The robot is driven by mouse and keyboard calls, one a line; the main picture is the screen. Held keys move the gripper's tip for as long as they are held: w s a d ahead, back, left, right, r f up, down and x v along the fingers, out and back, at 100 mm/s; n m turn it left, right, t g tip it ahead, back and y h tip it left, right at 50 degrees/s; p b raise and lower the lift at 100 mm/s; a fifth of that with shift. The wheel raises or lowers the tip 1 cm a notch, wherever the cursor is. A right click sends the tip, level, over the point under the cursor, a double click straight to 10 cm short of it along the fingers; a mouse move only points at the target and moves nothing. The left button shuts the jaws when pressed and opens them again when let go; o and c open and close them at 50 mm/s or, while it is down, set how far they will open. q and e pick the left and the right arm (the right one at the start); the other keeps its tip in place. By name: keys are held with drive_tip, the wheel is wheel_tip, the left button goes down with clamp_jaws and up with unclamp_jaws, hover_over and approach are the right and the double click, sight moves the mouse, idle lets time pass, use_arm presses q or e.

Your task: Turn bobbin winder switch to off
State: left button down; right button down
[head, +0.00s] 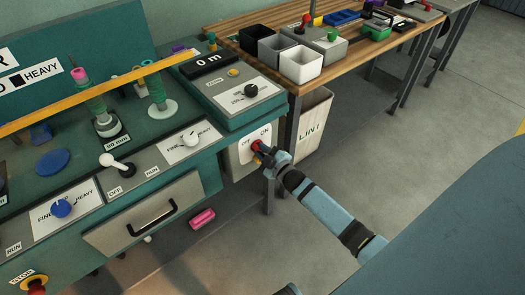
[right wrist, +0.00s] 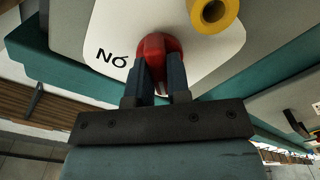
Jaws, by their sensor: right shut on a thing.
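The winder switch is a red knob (head: 257,145) on a white label plate (head: 245,143) on the machine's right end. The plate reads ON at its right; the word at its left is partly hidden. My right gripper (head: 264,151) is shut on the red knob. In the right wrist view, the knob (right wrist: 160,46) sits between the two fingers (right wrist: 161,78), beside an ON lettering that appears upside down. My left gripper is not in view.
A yellow cylinder (right wrist: 215,12) stands close to the knob in the right wrist view. A bin (head: 312,125) stands under the wooden bench (head: 375,55), just behind my right gripper. A drawer (head: 145,215) and a red stop button (head: 35,282) are at left. The floor at right is clear.

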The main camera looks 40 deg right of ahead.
drive_tip(key=c, duration=1.1)
unclamp_jaws()
use_arm(q)
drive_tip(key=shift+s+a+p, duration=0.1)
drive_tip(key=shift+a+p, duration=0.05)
drive_tip(key=shift+p, duration=0.65)
use_arm(e)
drive_tip(key=s, duration=0.9)
drive_tip(key=s+d, duration=0.1)
drive_tip(key=s, duration=0.3)
drive_tip(key=shift+s, duration=0.35)
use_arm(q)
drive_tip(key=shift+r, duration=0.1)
